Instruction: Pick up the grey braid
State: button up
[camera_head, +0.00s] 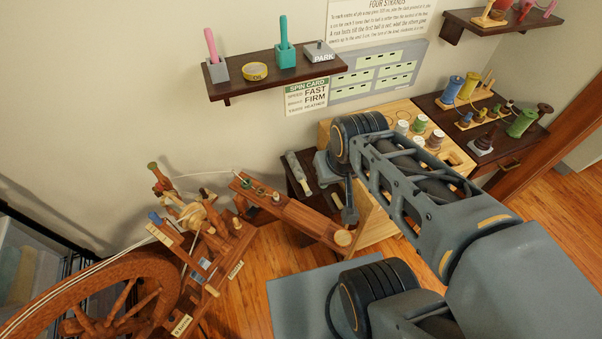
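A grey, narrow, elongated thing (298,170) lies slanted on a small dark stand against the wall, left of my arm. It may be the grey braid, but it is too small for me to be sure. My gripper (345,208) hangs below my arm's elbow, just right of and nearer than that thing, by the right end of a wooden bench. A gap seems to separate them. My gripper's fingers are small and partly hidden, so I cannot tell whether they are open or shut.
A wooden spinning wheel (150,275) and its bench (295,213) fill the left and middle. A dark wall shelf (250,82) hangs above. A wooden table (455,157) with spools and a dark table (507,137) stand behind my arm. Some floor is free below the bench.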

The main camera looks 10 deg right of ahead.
aim_at(295, 167)
jog(key=z, duration=0.05)
jog(key=k, duration=0.35)
jog(key=u, duration=0.8)
jog(key=i, duration=0.7)
jog(key=z, duration=0.7)
